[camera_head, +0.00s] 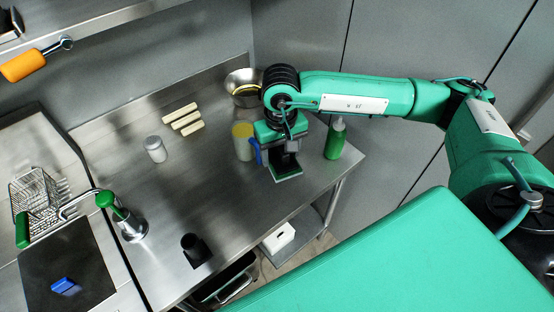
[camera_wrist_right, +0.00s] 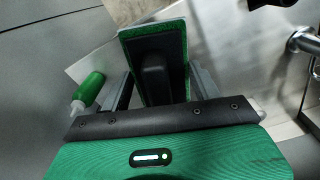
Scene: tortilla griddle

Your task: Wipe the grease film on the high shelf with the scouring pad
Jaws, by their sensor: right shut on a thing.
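My right gripper (camera_head: 285,150) is shut on the black handle of the scouring pad (camera_head: 286,172), low over the right end of the steel counter. I cannot tell whether the pad touches the counter. In the right wrist view the pad (camera_wrist_right: 181,30) shows its green rim and black backing, with the handle between the fingers of the gripper (camera_wrist_right: 155,82). A steel shelf (camera_head: 100,22) juts from the wall at the upper left, largely out of frame. I cannot make out a grease film on it. My left gripper is not in view.
A green bottle (camera_head: 335,140) stands right of the gripper. A yellowish container (camera_head: 242,143) and metal bowl (camera_head: 243,80) stand close to its left. An orange-handled tool (camera_head: 23,65) hangs upper left.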

